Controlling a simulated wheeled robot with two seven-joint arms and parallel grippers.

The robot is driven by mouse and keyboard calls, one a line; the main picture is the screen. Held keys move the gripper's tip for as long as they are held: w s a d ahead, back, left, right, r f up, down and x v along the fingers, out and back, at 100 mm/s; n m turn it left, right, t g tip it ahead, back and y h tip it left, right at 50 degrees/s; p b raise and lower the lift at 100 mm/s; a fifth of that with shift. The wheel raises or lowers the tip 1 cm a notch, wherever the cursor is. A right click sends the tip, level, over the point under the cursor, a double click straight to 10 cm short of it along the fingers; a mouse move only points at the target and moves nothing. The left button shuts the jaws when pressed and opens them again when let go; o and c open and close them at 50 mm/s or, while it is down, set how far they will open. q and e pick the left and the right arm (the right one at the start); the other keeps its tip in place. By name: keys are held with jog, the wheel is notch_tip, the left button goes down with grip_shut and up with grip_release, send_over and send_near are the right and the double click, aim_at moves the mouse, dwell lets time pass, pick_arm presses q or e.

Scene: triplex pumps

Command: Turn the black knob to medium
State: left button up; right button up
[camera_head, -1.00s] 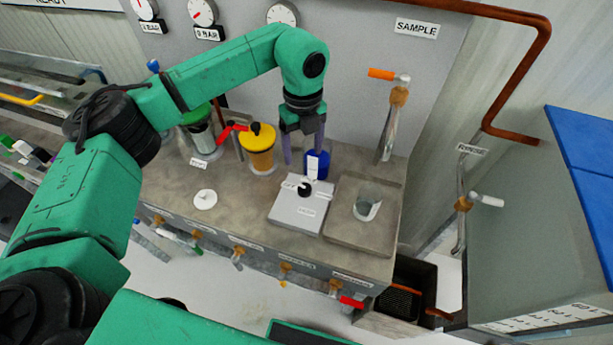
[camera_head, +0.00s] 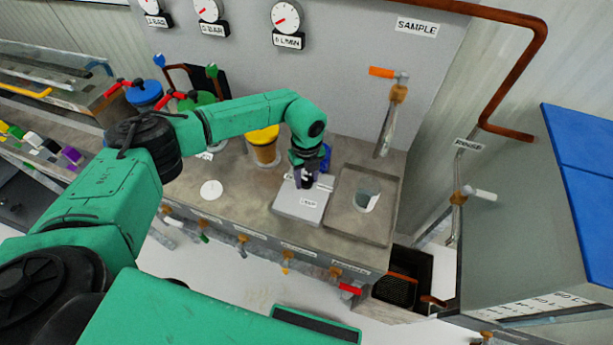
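The white control box (camera_head: 298,208) sits on the counter, left of the square tray. Its black knob is on top of the box, but my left gripper hides it in this view. My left gripper (camera_head: 304,184) points down over the middle of the box, with its fingertips at the knob's place. I cannot tell whether the fingers are closed on the knob or only around it. Small white labels on the box are partly visible, too small to read surely. My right gripper is not in view.
A glass beaker (camera_head: 367,196) stands on the square tray (camera_head: 347,231) right of the box. A yellow-topped container (camera_head: 264,146) and a blue container (camera_head: 325,158) stand behind. A white disc (camera_head: 211,190) lies to the left. The sample tap (camera_head: 391,112) hangs above the tray.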

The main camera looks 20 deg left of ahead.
pick_arm(q)
grip_shut()
